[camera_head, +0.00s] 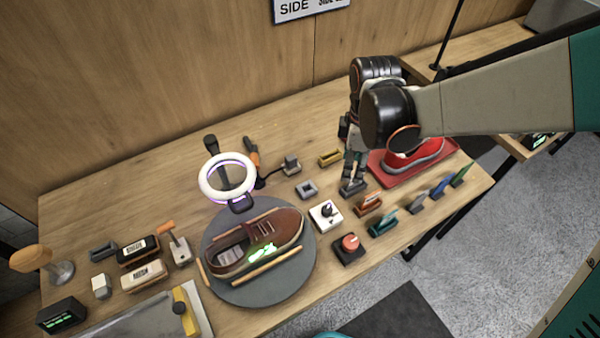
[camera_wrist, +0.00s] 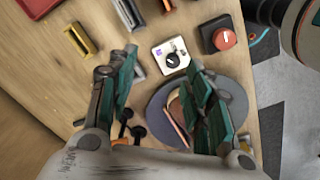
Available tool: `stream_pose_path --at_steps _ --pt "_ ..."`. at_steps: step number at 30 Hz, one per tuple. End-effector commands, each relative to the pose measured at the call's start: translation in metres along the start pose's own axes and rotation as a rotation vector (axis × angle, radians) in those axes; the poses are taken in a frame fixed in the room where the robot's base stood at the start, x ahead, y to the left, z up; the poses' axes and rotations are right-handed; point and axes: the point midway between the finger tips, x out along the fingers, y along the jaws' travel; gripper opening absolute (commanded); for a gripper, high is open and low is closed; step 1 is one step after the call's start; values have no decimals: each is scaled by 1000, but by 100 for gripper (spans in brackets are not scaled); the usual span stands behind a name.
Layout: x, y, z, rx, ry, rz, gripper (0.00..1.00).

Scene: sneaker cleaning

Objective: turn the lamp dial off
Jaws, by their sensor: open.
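A white box with a black dial (camera_head: 326,213) stands on the table just right of the grey turntable. It also shows in the wrist view (camera_wrist: 172,56), with a small purple mark beside the knob. A dark box with a red knob (camera_head: 349,247) stands nearer the front edge and also shows in the wrist view (camera_wrist: 220,37). The ring lamp (camera_head: 227,178) glows white behind the turntable. My gripper (camera_head: 352,178) is above the table, behind and right of the white box. In the wrist view, its green-padded fingers (camera_wrist: 162,64) are apart and empty, with the dial seen beyond their tips.
A brown shoe (camera_head: 262,240) lies on the turntable (camera_head: 285,288). A red shoe (camera_head: 412,156) sits on a red tray at right. Several small coloured holders line the right front. Labelled brushes (camera_head: 144,274) and a tray fill the left. The back strip of table is mostly clear.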

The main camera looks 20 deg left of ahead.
Motion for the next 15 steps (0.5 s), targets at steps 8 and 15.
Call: stream_pose_path --at_steps 8,15 --pt "29 -38 -27 -107 -3 -9 46" --pt "64 -36 -26 -103 -3 -9 46"
